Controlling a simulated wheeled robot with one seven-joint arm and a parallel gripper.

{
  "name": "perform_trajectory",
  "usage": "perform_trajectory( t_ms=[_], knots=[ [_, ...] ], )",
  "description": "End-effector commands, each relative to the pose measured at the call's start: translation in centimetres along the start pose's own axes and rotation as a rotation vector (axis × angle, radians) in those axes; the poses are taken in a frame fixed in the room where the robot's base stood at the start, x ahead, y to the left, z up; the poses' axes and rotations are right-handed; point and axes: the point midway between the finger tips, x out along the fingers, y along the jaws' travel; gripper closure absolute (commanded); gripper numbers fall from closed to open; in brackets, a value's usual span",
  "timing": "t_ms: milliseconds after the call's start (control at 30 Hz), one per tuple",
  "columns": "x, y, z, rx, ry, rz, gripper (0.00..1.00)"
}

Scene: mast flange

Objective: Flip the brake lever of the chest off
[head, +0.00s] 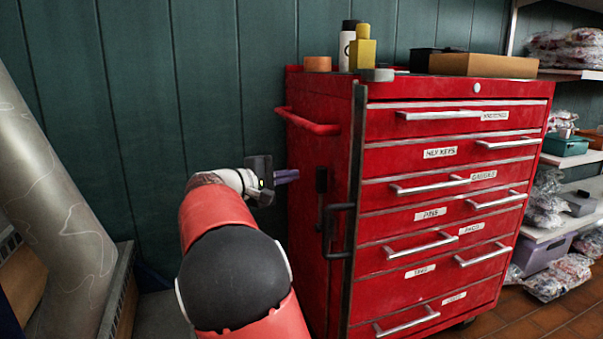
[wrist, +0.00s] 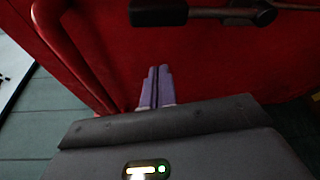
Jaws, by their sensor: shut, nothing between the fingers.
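The red tool chest (head: 430,215) stands against the green wall. On its left side panel is the brake lever (head: 321,180), with a thick black grip at the top and a thinner dark rod below; it points up. The lever also crosses the top of the wrist view (wrist: 158,12), its grip to the left and its rod running right to a rounded end. My gripper (head: 292,176) is shut and empty, its purple fingers pointing at the side panel, left of the lever. In the wrist view the fingertips (wrist: 158,72) are below the grip, apart from it.
A red push bar (head: 308,122) sticks out above my gripper. A black bracket (head: 338,232) is at the chest's front edge, near the lever. Bottles and a cardboard box (head: 483,65) stand on top. A pale column (head: 50,190) rises at left; shelves (head: 570,150) are at right.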

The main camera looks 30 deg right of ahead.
Motion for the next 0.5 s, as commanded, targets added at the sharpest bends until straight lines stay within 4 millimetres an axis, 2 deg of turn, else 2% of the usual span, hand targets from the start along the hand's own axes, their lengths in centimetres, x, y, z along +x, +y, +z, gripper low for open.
perform_trajectory(
  t_ms=[33,200,333,500],
  knots=[
    [-1.2,-0.1,-0.1,-0.002,0.004,0.0,1.0],
    [-4.1,-0.3,-0.1,-0.002,0.002,0.001,1.0],
    [-5.3,-0.4,-0.1,-0.002,0.001,0.001,1.0],
    [-5.8,-0.5,-0.1,-0.002,0.001,0.001,1.0]
  ],
)
